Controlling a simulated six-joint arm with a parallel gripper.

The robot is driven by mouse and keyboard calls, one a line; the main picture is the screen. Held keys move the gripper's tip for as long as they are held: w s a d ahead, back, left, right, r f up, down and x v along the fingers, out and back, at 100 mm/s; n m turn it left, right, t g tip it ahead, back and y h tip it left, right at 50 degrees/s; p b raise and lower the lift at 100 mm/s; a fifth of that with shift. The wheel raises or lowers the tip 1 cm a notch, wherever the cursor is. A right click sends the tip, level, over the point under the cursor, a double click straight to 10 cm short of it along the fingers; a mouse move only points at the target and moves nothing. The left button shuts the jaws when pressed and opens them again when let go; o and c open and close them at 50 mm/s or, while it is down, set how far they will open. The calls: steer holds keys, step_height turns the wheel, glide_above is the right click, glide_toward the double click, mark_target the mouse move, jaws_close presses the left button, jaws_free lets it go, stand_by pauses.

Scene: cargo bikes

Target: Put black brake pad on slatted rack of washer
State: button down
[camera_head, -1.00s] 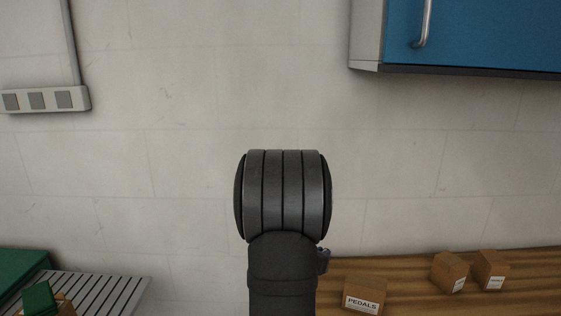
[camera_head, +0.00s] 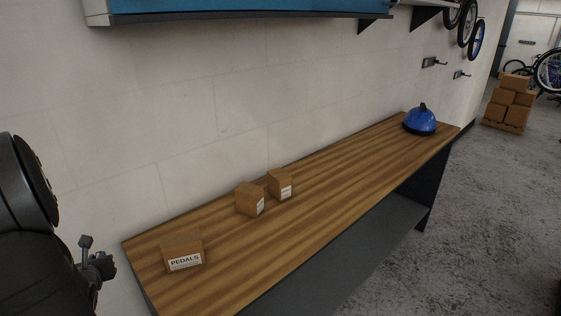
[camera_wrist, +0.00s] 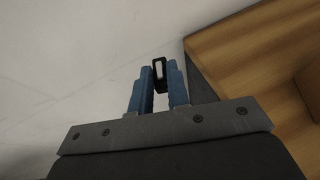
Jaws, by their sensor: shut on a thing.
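My gripper (camera_wrist: 160,75) shows in the wrist view with its two blue fingers shut on a small black piece with a pale face, the brake pad (camera_wrist: 160,72). The pad sits between the fingertips, held clear of any surface, with the wall and the bench corner beyond it.
A wooden bench (camera_head: 330,200) runs along the wall. On it stand a PEDALS box (camera_head: 182,250), two small cartons (camera_head: 250,198) (camera_head: 281,184) and a blue helmet-shaped object (camera_head: 420,121). A blue cabinet (camera_head: 230,5) hangs above. Stacked boxes (camera_head: 508,105) stand on the floor at far right.

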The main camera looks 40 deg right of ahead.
steer(key=w+d+m+h, duration=0.1)
steer(key=d, duration=0.3)
steer(key=w+d+r+m+g+h, duration=0.1)
steer(key=d, duration=0.4)
steer(key=w+d+r+h, duration=0.1)
steer(key=w+d, duration=0.1)
steer(key=d, duration=0.3)
steer(key=shift+r+m, duration=0.1)
steer(key=shift+m, duration=0.3)
steer(key=s+d+r+m+g+h, duration=0.1)
steer(key=d+m+g+h, duration=0.1)
steer(key=d, duration=1.4)
steer(key=s+d+r+m+g+h, duration=0.1)
steer(key=d+m+g, duration=0.3)
steer(key=d, duration=1.2)
steer(key=s+d+r+m+g+h, duration=0.2)
steer(key=d+m+g+h, duration=0.1)
steer(key=d, duration=1.3)
steer(key=shift+s+r+m+g, duration=0.1)
steer(key=shift+r+m+g, duration=0.2)
steer(key=shift+r+m, duration=0.1)
steer(key=s+d+f+n+t, duration=0.15)
steer(key=s+d, duration=0.35)
steer(key=d, duration=0.6)
steer(key=t, duration=0.1)
glide_above(330, 184)
step_height(330, 184, down, 2)
steer(key=shift+n+y, duration=0.3)
steer(key=shift+n, duration=0.25)
steer(key=shift+f, duration=3.85)
